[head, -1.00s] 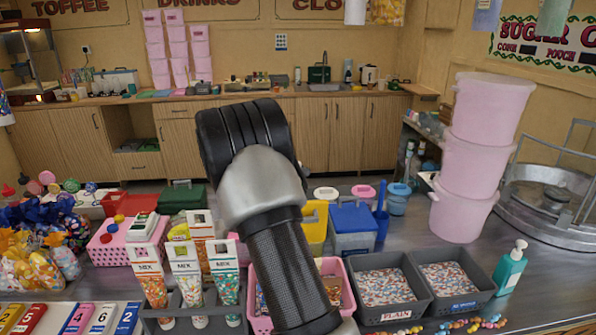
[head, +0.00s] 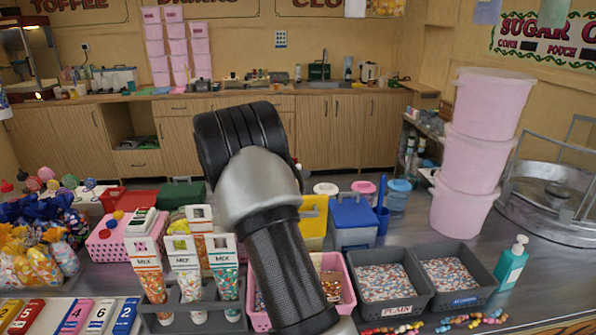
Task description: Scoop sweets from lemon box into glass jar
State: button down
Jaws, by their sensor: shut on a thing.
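My arm rises through the middle of the head view and hides part of the counter behind it. My gripper is out of sight, so I cannot see what it holds. A yellow container (head: 313,222) stands right of my arm, partly hidden by it; I cannot tell whether it is the lemon box. Two grey bins with small sweets stand at the front right, one labelled PLAIN (head: 392,281) and one with a blue label (head: 455,272). I cannot make out a glass jar or a scoop.
A pink basket (head: 346,285) is partly behind my arm. A grey rack (head: 190,313) holds sweet cones at left. A blue-and-white box (head: 352,222), stacked pink tubs (head: 470,165) and a teal pump bottle (head: 511,264) stand to the right. Loose sweets lie at the front edge.

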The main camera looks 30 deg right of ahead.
jog(key=shift+w+f+b, duration=0.1)
jog(key=shift+f+b, duration=0.3)
jog(key=shift+f, duration=0.55)
jog(key=shift+r+p, duration=3.3)
jog(key=shift+r, duration=0.7)
